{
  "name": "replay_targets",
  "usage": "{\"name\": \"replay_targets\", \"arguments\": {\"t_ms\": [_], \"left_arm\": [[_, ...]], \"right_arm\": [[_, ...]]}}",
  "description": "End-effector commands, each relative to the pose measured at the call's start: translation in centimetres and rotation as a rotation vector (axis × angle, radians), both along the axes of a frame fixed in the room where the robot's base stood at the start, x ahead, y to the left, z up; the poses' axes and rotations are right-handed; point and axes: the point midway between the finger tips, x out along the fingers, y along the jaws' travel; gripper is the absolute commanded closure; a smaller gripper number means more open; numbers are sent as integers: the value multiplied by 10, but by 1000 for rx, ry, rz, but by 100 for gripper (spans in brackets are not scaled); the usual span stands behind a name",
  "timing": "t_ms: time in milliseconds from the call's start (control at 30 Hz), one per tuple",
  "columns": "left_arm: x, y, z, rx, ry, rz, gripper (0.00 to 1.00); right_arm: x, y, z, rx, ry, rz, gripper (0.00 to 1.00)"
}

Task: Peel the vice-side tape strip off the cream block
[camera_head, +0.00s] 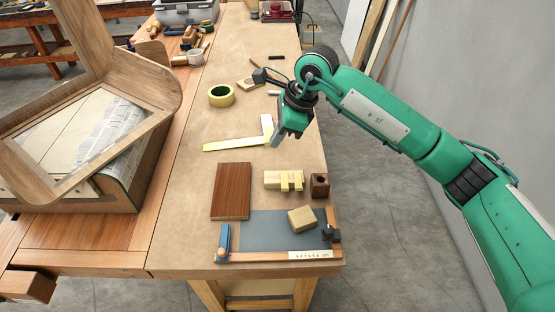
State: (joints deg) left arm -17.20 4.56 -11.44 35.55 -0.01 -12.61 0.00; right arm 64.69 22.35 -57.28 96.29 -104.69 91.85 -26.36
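A cream block (271,180) lies on the bench right of the dark wood board. Two paler bands that look like tape strips cross it, one near its middle (285,182) and one near its right end (298,182). Both appear to be on the block; fine detail is too small to tell. My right gripper (277,139) points down above the bench, beyond the cream block and beside the try square, apart from the block. Its finger opening is not clear from this angle. My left gripper is not in view.
Near the block are a brown board (231,191), a dark holed cube (320,185), and a grey mat (262,229) bearing a tan block (302,219). A square (236,145) and tape roll (221,95) lie farther back. A wooden frame form (150,75) stands left.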

Motion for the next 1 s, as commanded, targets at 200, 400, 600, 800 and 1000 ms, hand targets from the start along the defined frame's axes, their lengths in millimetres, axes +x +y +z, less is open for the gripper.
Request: {"name": "replay_targets", "arguments": {"t_ms": [200, 400, 600, 800, 1000], "left_arm": [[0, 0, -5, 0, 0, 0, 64], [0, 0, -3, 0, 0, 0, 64], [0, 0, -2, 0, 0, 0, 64], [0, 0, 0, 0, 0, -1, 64], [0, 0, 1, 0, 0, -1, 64]], "right_arm": [[0, 0, 20, 0, -1, 0, 100], [0, 0, 27, 0, 0, -1, 100], [0, 0, 33, 0, 1, 0, 100], [-1, 0, 39, 0, 0, 0, 100], [-1, 0, 45, 0, 0, 0, 100]]}}
